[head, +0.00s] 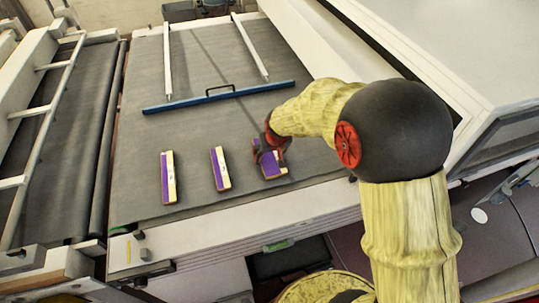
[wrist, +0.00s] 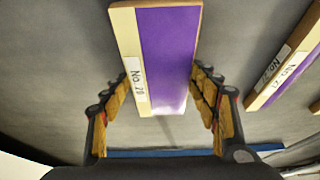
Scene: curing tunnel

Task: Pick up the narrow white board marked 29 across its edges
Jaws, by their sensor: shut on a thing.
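The held board (wrist: 178,50) is narrow, with a purple face, cream edges and a white label that seems to read No. 29; the last digit is hard to make out. My gripper (wrist: 160,78) is shut across its width, one finger against each long side. In the head view my gripper (head: 271,150) is over the far end of this board (head: 271,170), the rightmost of three. The near end sticks out toward the front. I cannot tell whether it still touches the grey belt.
Two similar boards, the middle one (head: 221,168) and the left one (head: 168,177), lie on the grey belt (head: 130,140). A labelled neighbour (wrist: 290,62) shows at right in the wrist view. A blue bar (head: 180,102) crosses behind; a white housing (head: 480,60) stands right.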

